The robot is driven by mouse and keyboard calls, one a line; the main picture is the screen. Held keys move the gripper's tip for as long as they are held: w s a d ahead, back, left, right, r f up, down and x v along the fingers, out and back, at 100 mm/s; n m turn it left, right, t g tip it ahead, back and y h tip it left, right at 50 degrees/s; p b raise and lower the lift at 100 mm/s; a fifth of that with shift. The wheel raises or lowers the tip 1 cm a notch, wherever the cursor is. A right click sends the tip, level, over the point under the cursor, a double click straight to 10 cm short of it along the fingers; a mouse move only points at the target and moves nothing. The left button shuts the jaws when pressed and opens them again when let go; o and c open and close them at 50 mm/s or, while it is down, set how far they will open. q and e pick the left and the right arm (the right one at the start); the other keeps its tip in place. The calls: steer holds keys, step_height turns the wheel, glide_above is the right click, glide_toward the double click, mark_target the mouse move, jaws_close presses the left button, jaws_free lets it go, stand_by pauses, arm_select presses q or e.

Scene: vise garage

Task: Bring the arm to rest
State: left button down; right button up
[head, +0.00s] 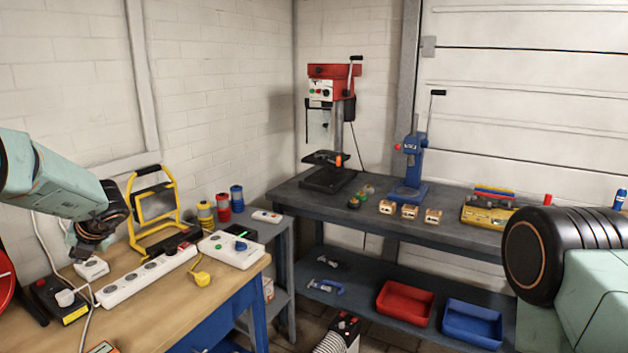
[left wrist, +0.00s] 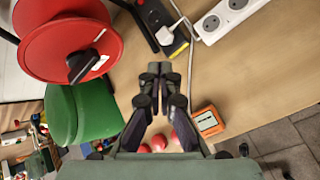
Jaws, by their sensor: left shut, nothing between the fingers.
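My left arm (head: 62,188) comes in from the left in the head view and reaches over the wooden workbench (head: 185,310). In the left wrist view my left gripper (left wrist: 155,74) points out over the bench. Its fingers meet at the tips and hold nothing. In the head view the gripper is mostly hidden behind the dark wrist joint. My right arm (head: 585,275) shows at the right edge in the head view, with a black joint and pale green link. Its gripper is outside the picture.
The bench holds a white power strip (head: 148,275), a yellow work lamp (head: 153,212) and a white socket unit (head: 231,248). A red cable reel (left wrist: 70,38) lies near the gripper. A drill press (head: 330,90) and blue press (head: 413,160) stand on the grey bench behind.

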arm_select(q)
steer(key=s+d+f+m+t+h+b, duration=0.1)
steer(key=s+d+f+m+b, duration=0.1)
steer(key=s+d+f+m, duration=0.55)
steer(key=s+d+f+m+t+h+b, duration=0.15)
steer(key=d+f+m, duration=0.25)
steer(key=f+m, duration=0.65)
steer(key=s+d+f+m+t+h+b, duration=0.1)
steer(key=s+d+f+m+b, duration=0.1)
steer(key=s+d+f+m, duration=0.65)
steer(key=s+d+f+m+g+h+b, duration=0.1)
steer(key=s+d+f+m+g+b, duration=0.1)
steer(key=s, duration=0.7)
steer(key=s+d+f+m+g+h+b, duration=0.2)
steer(key=s+d+f+m, duration=0.3)
steer(key=s, duration=0.4)
steer(key=s+d+f+m+g+h+b, duration=0.2)
steer(key=s+f+m, duration=0.4)
steer(key=s, duration=0.3)
steer(key=shift+s+d+f+g+b, duration=0.5)
steer(key=shift+d+b, duration=0.2)
steer(key=shift+b, duration=0.45)
steer(key=shift+d, duration=0.1)
